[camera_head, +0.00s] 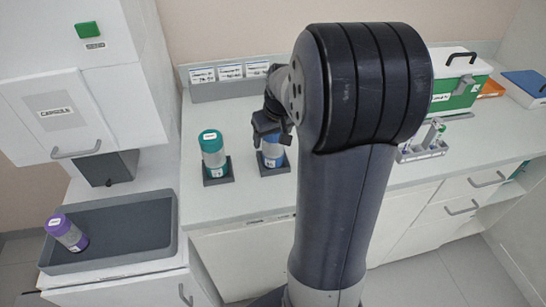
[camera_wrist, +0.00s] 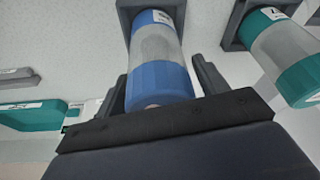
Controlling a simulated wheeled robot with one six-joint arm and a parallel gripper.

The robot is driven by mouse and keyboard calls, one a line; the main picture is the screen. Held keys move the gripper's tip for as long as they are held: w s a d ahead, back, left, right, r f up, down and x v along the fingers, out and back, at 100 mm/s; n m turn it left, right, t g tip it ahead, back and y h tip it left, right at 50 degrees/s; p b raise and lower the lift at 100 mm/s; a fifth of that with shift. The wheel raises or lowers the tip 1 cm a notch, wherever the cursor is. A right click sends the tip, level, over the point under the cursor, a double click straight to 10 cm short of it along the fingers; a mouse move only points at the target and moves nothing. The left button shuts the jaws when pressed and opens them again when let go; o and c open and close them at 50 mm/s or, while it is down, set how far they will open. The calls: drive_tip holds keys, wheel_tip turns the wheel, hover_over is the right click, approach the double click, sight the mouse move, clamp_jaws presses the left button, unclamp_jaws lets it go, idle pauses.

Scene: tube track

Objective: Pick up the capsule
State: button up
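A capsule with a blue cap and a clear middle (camera_head: 272,151) stands in a dark square holder (camera_head: 272,169) on the counter. My gripper (camera_head: 267,132) is at its upper end. In the wrist view, my gripper (camera_wrist: 160,68) has one finger on each side of the blue capsule (camera_wrist: 160,82), with a small gap at the right finger; contact at the left finger is unclear. A teal-capped capsule (camera_head: 213,154) stands in its own holder to the left; it also shows in the wrist view (camera_wrist: 284,58). A purple-capped capsule (camera_head: 66,233) leans in the grey tray (camera_head: 110,262).
A white dispenser labelled "CAPSULE" (camera_head: 57,118) stands above the tray at left. Small labelled panels (camera_head: 229,73) line the back wall. A green-and-white box (camera_head: 460,83) and a metal rack (camera_head: 424,148) are on the right counter. My arm hides the middle of the counter.

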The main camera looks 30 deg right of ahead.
drive_tip(key=c, duration=1)
drive_tip(key=shift+r, duration=0.15)
wheel_tip(320, 180, up, 10)
drive_tip(key=shift+f, duration=0.1)
